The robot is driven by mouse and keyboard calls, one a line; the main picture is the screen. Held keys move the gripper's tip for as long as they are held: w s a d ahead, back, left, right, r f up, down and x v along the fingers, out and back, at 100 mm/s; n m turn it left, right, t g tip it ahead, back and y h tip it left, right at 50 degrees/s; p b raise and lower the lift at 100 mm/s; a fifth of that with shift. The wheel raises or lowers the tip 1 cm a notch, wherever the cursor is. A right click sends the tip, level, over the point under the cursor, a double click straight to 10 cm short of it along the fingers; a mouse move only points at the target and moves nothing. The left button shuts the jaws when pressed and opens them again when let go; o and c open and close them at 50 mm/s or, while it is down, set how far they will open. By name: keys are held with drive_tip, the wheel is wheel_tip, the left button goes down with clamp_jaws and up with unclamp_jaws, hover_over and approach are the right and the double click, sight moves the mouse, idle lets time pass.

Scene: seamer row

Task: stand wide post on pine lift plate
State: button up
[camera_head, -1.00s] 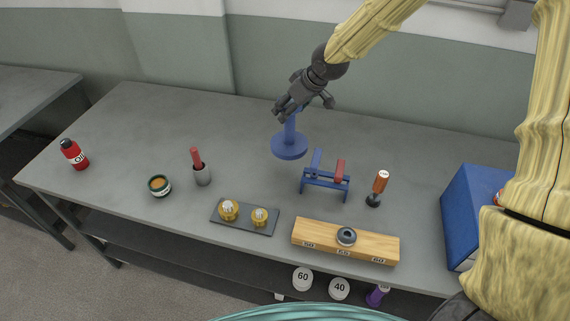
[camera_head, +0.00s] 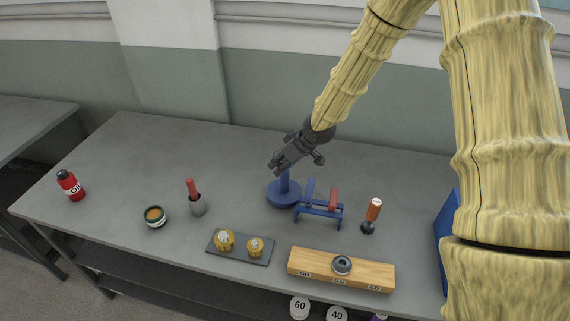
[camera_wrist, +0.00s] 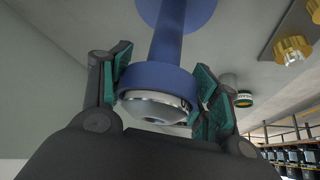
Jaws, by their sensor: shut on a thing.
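My gripper (camera_head: 279,165) is shut on the top end of a blue post with a broad round base (camera_head: 284,195). The post is upright, base down, left of and behind the small blue trestle. The wrist view shows the teal finger pads (camera_wrist: 162,85) on either side of the post's blue collar (camera_wrist: 157,77), with a silver disc (camera_wrist: 152,106) set in its end. I cannot tell whether the base touches the table. A pale wooden block (camera_head: 372,270) marked with numbers lies near the front edge, with a dark-rimmed metal ring (camera_head: 342,265) at its middle.
The blue trestle (camera_head: 318,210) with a red piece stands close right of the post, then an orange-handled tool (camera_head: 372,215). A grey tray (camera_head: 233,252) holds two brass parts. The back-left table is clear.

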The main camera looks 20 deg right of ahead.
drive_tip(key=shift+f, duration=0.85)
drive_tip(key=o, duration=1.5)
drive_tip(key=shift+f, duration=0.1)
drive_tip(key=shift+s, duration=0.1)
